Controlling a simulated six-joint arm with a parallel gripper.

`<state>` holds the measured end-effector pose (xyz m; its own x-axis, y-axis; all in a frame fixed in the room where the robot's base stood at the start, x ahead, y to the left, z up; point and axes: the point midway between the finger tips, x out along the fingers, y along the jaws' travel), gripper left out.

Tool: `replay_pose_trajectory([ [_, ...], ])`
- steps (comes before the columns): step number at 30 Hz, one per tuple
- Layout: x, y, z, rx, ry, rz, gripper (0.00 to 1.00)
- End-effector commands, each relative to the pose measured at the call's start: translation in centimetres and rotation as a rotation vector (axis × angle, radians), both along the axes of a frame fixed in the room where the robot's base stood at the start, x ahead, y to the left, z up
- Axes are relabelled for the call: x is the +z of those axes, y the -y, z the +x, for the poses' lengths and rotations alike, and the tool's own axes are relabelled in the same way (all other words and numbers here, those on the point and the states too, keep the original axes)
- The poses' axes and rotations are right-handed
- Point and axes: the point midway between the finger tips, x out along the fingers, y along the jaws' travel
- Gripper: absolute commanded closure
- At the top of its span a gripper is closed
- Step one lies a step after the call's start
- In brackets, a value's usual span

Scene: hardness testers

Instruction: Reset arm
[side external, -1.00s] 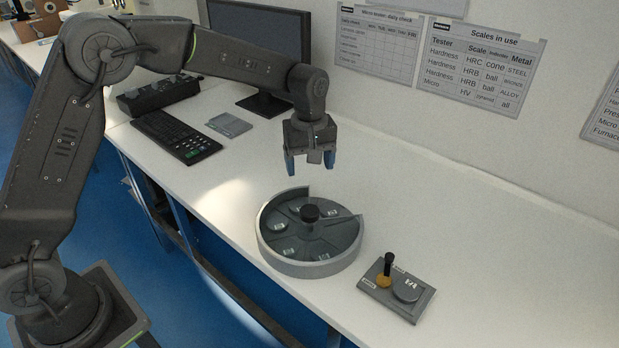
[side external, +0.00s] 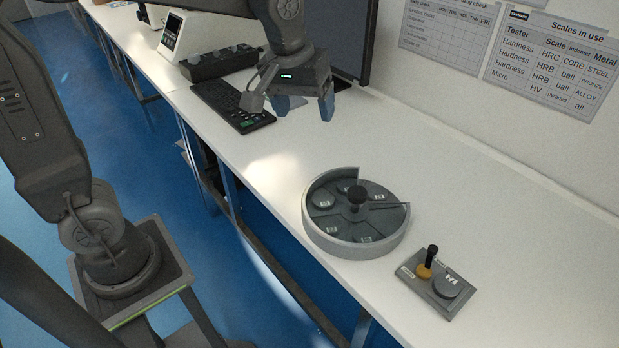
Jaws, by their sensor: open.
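My gripper (side external: 304,106) is open and empty in the side external view. It hangs above the white bench, near the keyboard and in front of the monitor, with its blue fingertips pointing down. A round grey carousel tray (side external: 357,244) with a black centre knob (side external: 358,195) stands on the bench below and to the right of it, well apart. Several labelled discs lie in the carousel's compartments. A small grey base plate (side external: 407,273) holds an upright black-handled piece with a yellow foot (side external: 425,271) and a grey disc (side external: 447,287).
A black keyboard (side external: 229,105) and a dark monitor (side external: 352,35) are behind and beside my gripper. A black device (side external: 217,64) and a white instrument (side external: 172,37) stand farther back. The bench (side external: 500,215) is clear right of the carousel.

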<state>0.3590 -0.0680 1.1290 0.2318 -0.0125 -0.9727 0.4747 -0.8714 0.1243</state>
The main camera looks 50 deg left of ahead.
Motion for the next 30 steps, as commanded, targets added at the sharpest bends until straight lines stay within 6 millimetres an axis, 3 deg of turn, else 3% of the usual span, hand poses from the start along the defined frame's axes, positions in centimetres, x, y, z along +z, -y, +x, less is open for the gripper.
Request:
replay_pose_trajectory([
  [1,0.8,-0.4,-2.0,-0.048,0.035,0.013,0.25],
  [6,1.5,-1.2,-8.0,-0.222,0.130,0.071,0.25],
  [13,0.2,-1.8,-13.8,-0.407,0.224,0.156,0.25],
  [19,-0.6,-1.9,-15.5,-0.473,0.255,0.193,0.25],
  [30,-0.7,-1.9,-15.6,-0.478,0.255,0.194,0.25],
])
